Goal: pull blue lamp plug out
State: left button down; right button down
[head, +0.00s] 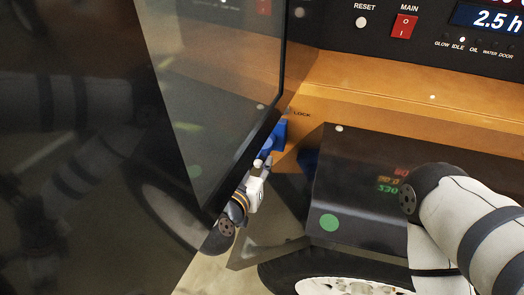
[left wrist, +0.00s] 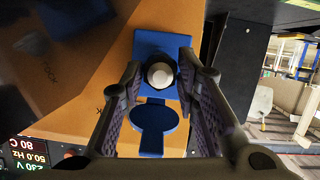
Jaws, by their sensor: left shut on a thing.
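The blue lamp plug (left wrist: 160,75) shows end-on in the left wrist view, with a pale round end in a dark ring. It sits against a blue socket (left wrist: 160,43) on the orange panel; the socket's round blue lid (left wrist: 153,120) hangs open beside it. My left gripper (left wrist: 160,88) is shut on the plug, one finger on each side. In the head view the blue socket (head: 277,134) shows below the LOCK label, with my left gripper (head: 263,164) at it. The plug's front is hidden, so I cannot see how deep it sits. My right gripper is out of view.
A dark, reflective door (head: 215,95) stands open close beside my left gripper. A control panel (head: 430,30) with a red main switch (head: 404,26) is at the top right. A dark sloping cover (head: 350,185) and a wheel (head: 335,280) are below.

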pick_arm(q)
jog(key=shift+s, duration=0.15)
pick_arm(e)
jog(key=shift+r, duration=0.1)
